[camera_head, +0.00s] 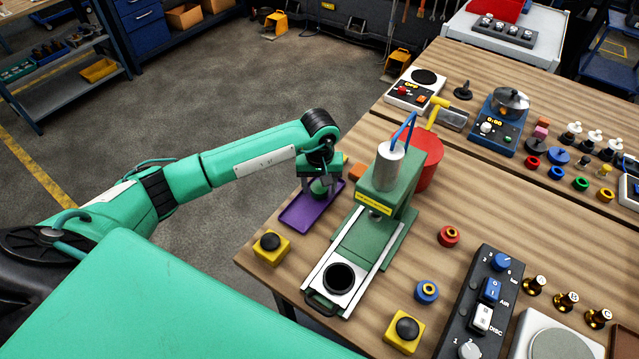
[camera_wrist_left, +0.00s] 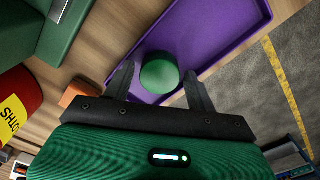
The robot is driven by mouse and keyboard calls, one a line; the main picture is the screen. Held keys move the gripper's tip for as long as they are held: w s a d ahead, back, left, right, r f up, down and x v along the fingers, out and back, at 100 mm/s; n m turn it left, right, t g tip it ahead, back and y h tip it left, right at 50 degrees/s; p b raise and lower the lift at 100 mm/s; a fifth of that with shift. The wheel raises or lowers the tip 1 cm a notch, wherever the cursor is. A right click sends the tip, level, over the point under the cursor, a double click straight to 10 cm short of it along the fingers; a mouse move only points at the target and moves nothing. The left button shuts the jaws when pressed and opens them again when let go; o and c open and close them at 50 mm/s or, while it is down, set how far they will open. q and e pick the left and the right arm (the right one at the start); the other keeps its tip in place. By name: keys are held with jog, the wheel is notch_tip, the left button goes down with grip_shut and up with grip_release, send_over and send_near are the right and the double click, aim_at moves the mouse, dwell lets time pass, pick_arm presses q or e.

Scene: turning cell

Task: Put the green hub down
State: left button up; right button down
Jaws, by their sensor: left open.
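The green hub (camera_wrist_left: 159,73) sits on the purple tray (camera_wrist_left: 205,30) in the left wrist view, between the two spread fingers of my left gripper (camera_wrist_left: 158,85). The fingers stand apart from the hub on both sides. In the head view the hub (camera_head: 319,187) shows partly under my left gripper (camera_head: 320,185), over the purple tray (camera_head: 303,217) near the table's left edge. The hub's underside is hidden, but it appears to rest on the tray. My right gripper is not in view.
A green press (camera_head: 388,190) with a sliding plate stands just right of the tray. A yellow button box (camera_head: 271,247) is in front of it. An orange block (camera_wrist_left: 84,95) lies beside the tray. A red drum (camera_head: 428,165) stands behind the press. Open floor lies left of the table.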

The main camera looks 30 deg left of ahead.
aim_at(320, 187)
pick_arm(q)
notch_tip(320, 187, up, 12)
jog(key=b, duration=0.4)
jog(key=shift+r, duration=0.2)
jog(key=shift+f, duration=0.1)
